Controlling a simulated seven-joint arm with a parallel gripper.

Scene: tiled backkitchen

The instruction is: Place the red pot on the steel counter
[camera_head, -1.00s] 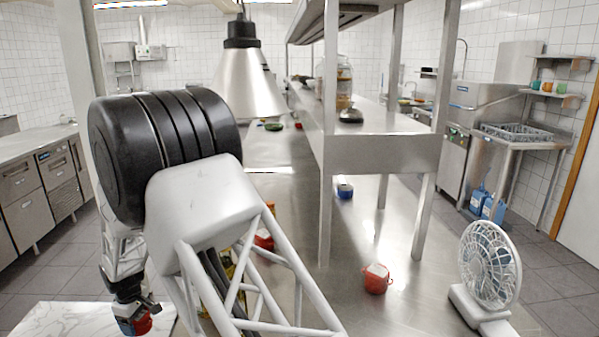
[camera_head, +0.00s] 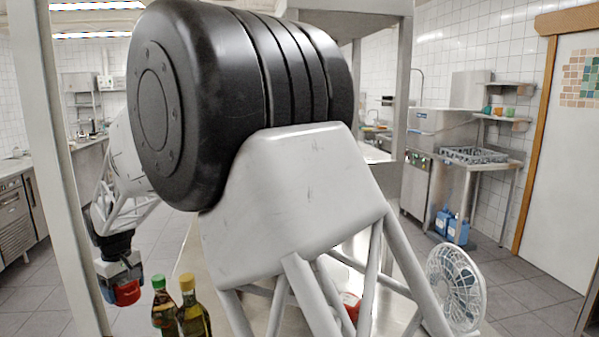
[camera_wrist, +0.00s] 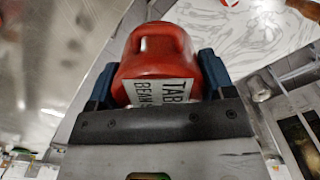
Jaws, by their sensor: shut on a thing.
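My gripper (camera_head: 121,279) hangs at the lower left of the head view. It is shut on the red pot (camera_head: 127,293), which shows just below the fingers with tiled floor behind it. In the wrist view the red pot (camera_wrist: 157,50) sits between the two blue fingers of my gripper (camera_wrist: 157,82). It has a white label with black letters, partly hidden by the gripper's front edge. The steel counter (camera_head: 188,262) is mostly hidden behind my arm in the head view. A broad grey steel surface (camera_wrist: 60,60) fills the left of the wrist view.
Two bottles, one green-capped (camera_head: 163,308) and one yellow-capped (camera_head: 193,310), stand right of my gripper. Another red container (camera_head: 350,304) shows behind my arm links. A white fan (camera_head: 456,288) stands at right. A steel post (camera_head: 62,180) rises left of my gripper.

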